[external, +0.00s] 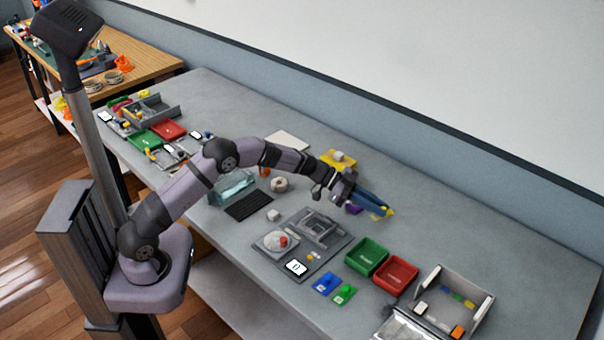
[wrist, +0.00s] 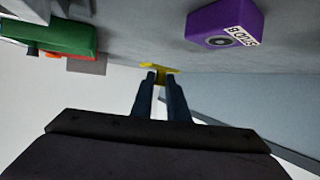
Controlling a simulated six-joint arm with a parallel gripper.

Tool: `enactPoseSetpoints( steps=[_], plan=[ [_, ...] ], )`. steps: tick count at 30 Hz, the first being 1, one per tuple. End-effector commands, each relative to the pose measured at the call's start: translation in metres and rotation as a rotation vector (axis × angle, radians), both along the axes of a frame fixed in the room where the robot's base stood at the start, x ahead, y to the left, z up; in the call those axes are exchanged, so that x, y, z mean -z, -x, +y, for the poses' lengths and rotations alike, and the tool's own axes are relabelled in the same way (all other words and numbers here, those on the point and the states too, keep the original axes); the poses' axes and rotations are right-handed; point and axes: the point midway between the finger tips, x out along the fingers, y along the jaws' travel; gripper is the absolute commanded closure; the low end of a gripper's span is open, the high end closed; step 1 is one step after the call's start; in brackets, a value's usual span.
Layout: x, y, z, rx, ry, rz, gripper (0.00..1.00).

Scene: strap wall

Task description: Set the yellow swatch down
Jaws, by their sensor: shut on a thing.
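The yellow swatch (external: 388,212) is at the tips of my gripper (external: 384,210), over the right half of the grey table in the external view. In the wrist view the swatch (wrist: 158,68) shows as a thin yellow piece between the two dark fingertips (wrist: 160,76). My gripper is shut on it. Whether the swatch touches the table cannot be told. A purple block (external: 353,209) lies on the table close to the gripper, and it shows at the upper right of the wrist view (wrist: 226,24) with a white label.
A green bin (external: 366,257) and a red bin (external: 396,276) stand in front of the gripper. A yellow item (external: 338,158) lies behind the arm. A grey tray (external: 464,290) stands at the right. The table between the gripper and the wall is clear.

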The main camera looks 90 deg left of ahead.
Motion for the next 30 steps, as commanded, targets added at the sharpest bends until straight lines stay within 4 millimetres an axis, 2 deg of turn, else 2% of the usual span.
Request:
enactPoseSetpoints(
  steps=[5, 15, 27, 28, 30],
  plan=[
    [0.003, 0.000, 0.000, 0.000, 0.001, -0.001, 1.00],
    [0.036, 0.000, 0.000, -0.001, -0.001, -0.001, 1.00],
    [0.040, 0.000, 0.000, 0.000, 0.000, -0.001, 1.00],
    [0.040, 0.000, 0.000, -0.001, 0.000, -0.001, 0.81],
    [0.040, 0.000, 0.000, 0.000, 0.000, -0.001, 0.67]
  ],
)
